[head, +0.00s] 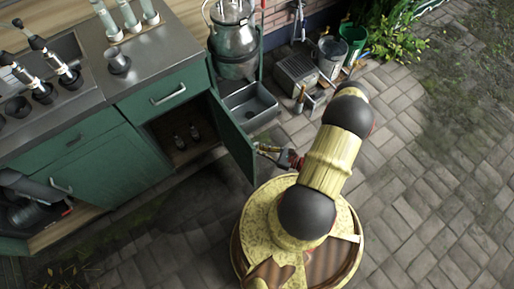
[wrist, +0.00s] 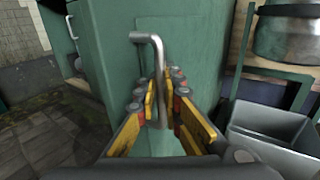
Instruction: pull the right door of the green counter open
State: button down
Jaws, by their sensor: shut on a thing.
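The green counter (head: 95,165) stands at the left in the head view. Its right door (head: 232,138) is swung well open, and the dark compartment behind it shows two small bottles (head: 187,134). The door also fills the middle of the wrist view (wrist: 195,45). A bent metal handle (wrist: 150,38) stands out from the door. My gripper (wrist: 163,95) is shut on the handle's long bar, with yellow fingers on both sides of it. In the head view my gripper (head: 268,150) is at the outer face of the door, partly hidden by my arm.
A grey basin (head: 250,104) stands right behind the open door, below a metal churn (head: 233,45). A grey crate (head: 296,76), a metal bucket (head: 331,55) and a green bucket (head: 353,38) stand along the wall. The paving at the right is clear.

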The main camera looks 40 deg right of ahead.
jog(key=shift+s+a+f, duration=0.1)
jog(key=shift+s+a, duration=0.05)
jog(key=shift+a, duration=0.1)
jog(key=c, duration=2.3)
grip_release()
jog(key=shift+d, duration=0.15)
jog(key=v, duration=1.2)
